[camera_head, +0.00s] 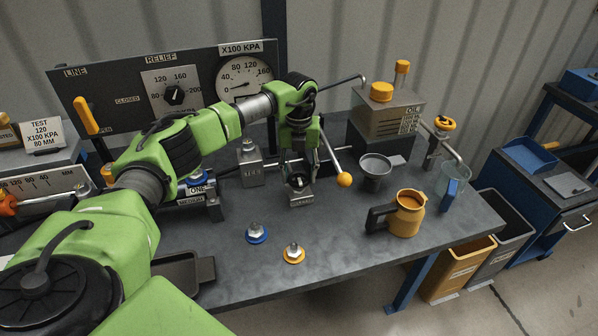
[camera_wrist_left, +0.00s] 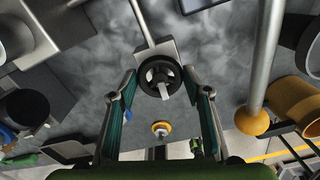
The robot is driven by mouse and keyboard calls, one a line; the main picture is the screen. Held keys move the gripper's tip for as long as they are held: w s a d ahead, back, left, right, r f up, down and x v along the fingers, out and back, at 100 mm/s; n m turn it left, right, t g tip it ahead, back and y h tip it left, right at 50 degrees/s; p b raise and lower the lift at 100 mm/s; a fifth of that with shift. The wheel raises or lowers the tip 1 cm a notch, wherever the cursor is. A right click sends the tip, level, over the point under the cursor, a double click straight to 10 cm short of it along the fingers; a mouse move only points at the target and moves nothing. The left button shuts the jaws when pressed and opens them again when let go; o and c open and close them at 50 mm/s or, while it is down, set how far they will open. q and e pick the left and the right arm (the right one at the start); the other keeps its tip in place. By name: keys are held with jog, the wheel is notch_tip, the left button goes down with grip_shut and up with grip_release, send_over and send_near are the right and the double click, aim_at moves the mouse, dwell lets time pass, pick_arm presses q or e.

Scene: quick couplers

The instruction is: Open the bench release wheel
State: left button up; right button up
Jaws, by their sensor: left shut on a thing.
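The release wheel is a small black handwheel with spokes (camera_wrist_left: 160,76), seen face-on in the left wrist view. It sits on a grey metal block (camera_head: 301,197) in the middle of the bench in the head view, where my gripper largely hides it. My left gripper (camera_head: 298,172) points down over that block. In the left wrist view its two fingers (camera_wrist_left: 160,84) stand on opposite sides of the wheel, shut on its rim. My right gripper is in neither view.
A lever with an orange ball (camera_head: 344,180) slants just right of my gripper. A funnel (camera_head: 375,168), an orange jug (camera_head: 407,214) and an oil can stand to the right. Blue and orange-based couplers (camera_head: 257,233) (camera_head: 293,253) stand in front. A gauge panel (camera_head: 135,95) stands behind.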

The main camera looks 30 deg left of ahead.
aim_at(299, 177)
pick_arm(q)
jog(key=shift+n, duration=0.6)
jog(key=o, duration=1.1)
notch_tip(299, 177, up, 12)
dwell(0.4)
